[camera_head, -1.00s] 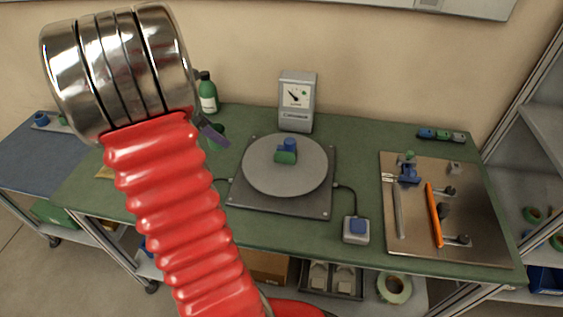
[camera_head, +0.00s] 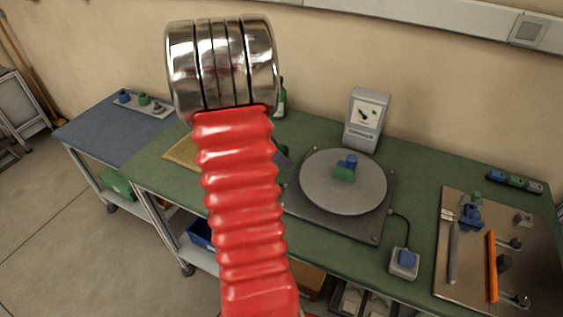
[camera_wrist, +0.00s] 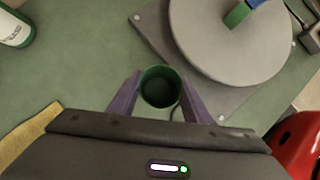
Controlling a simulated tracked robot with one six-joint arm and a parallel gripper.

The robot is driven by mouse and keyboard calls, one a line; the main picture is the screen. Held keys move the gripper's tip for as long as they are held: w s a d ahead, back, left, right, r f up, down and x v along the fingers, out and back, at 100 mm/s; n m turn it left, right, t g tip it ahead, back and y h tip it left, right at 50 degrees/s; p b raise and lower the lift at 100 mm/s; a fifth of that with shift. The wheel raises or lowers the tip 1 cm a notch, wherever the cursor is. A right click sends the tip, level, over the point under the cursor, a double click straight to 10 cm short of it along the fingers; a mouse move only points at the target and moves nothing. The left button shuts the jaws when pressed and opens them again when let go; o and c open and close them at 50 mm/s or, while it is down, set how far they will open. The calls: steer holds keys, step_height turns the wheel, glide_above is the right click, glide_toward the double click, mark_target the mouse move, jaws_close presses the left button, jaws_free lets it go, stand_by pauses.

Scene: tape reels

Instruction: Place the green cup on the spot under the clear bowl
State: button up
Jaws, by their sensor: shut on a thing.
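In the wrist view the green cup (camera_wrist: 160,88) is between the two purple fingers of my gripper (camera_wrist: 158,84), with its open mouth facing the camera. My gripper is shut on it, over green bench top, left of the turntable. In the head view my red arm hides the cup and most of the gripper. Only a bit of a purple finger (camera_head: 283,156) shows at the arm's right edge. I cannot make out a clear bowl in either view.
The grey turntable (camera_head: 322,193) carries a small green and blue piece (camera_head: 346,167). A gauge box (camera_head: 366,120) stands behind it and a blue-button switch (camera_head: 404,263) in front. A tool tray (camera_head: 468,282) is at right. A yellow mat (camera_head: 181,152) lies at left.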

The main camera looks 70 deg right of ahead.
steer(key=shift+f, duration=1.85)
steer(key=shift+f, duration=0.1)
steer(key=o, duration=1.1)
steer(key=shift+c, duration=0.2)
steer(key=v, duration=1.2)
